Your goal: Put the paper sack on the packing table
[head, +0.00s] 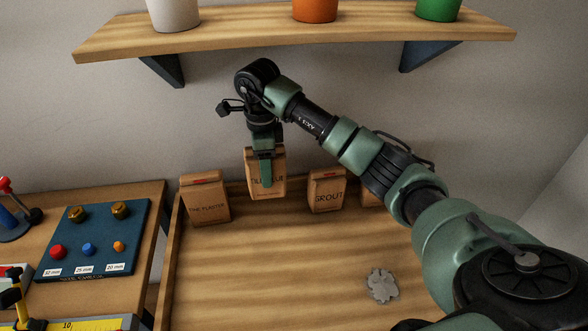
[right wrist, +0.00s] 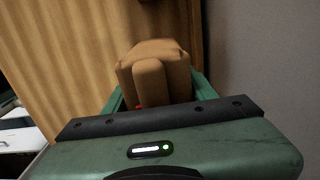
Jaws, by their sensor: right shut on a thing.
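My right gripper (head: 266,170) points down at the back of a wooden surface with a raised rim (head: 260,265). It is shut on a brown paper sack (head: 276,188), whose printed label is partly hidden by a finger. In the right wrist view the sack (right wrist: 170,58) sits upright between the two fingers. Whether its bottom touches the surface I cannot tell. Other brown sacks stand in the same row: one marked plaster (head: 206,200) to the left, one marked grout (head: 326,192) to the right, and one partly hidden behind my arm. My left gripper is out of view.
A wall shelf (head: 300,35) with white, orange and green pots hangs above. A table at left holds a blue board (head: 95,235) with knobs, and tools. A grey flat piece (head: 382,286) lies on the wooden surface at right; its middle is clear.

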